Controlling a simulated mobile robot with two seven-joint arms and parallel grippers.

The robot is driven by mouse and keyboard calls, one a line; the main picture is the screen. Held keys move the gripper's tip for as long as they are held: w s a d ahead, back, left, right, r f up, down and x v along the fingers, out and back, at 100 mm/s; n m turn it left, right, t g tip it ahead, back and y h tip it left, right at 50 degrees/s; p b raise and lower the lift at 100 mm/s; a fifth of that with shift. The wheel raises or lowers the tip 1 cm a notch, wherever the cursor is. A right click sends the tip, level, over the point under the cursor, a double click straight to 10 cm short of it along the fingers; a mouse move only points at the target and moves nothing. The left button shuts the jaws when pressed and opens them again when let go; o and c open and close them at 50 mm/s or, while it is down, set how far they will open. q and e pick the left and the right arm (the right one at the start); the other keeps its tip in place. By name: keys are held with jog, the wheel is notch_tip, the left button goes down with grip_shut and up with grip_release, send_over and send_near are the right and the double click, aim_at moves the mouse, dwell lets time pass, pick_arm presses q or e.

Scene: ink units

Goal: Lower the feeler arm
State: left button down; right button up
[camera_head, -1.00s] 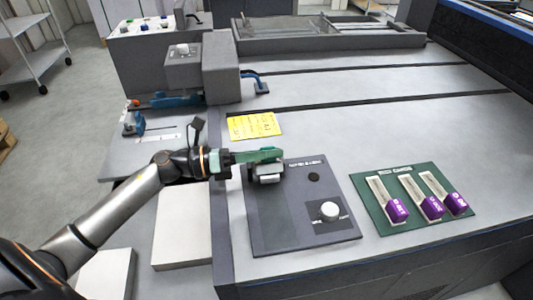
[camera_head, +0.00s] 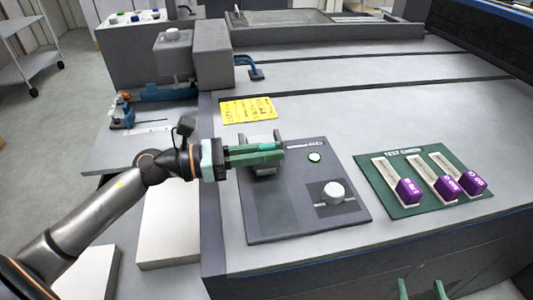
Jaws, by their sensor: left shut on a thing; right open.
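The feeler arm unit (camera_head: 264,170) is a small grey piece at the top of the dark control panel (camera_head: 280,215). My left gripper (camera_head: 270,149) reaches in from the left, its green fingers across this unit and shut on the feeler arm. The fingers hide most of the arm, so its exact tilt cannot be told. A small round indicator (camera_head: 314,157) to the right of the unit is lit green. A white knob (camera_head: 333,192) sits lower on the panel. My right gripper (camera_head: 422,290) shows only as two separated green fingers at the bottom edge, open and empty.
A green card board (camera_head: 408,208) with several purple-ended strips lies right of the panel. A yellow note (camera_head: 247,110) lies behind it. A grey machine block (camera_head: 212,60) stands at the back left. The grey table between panel and board is clear.

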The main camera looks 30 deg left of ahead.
pick_arm(q)
jog(key=shift+s+d+f+m+b, duration=0.1)
jog(key=shift+f+m+b, duration=0.3)
jog(key=shift+m+b, duration=0.15)
pick_arm(e)
notch_tip(320, 180, up, 9)
jog(key=n+t+y, duration=0.2)
jog(key=t, duration=0.1)
jog(key=shift+a+r+t, duration=0.15)
jog(key=shift+a+t, duration=0.15)
pick_arm(q)
jog(key=c, duration=0.8)
grip_release()
jog(key=shift+c, duration=0.2)
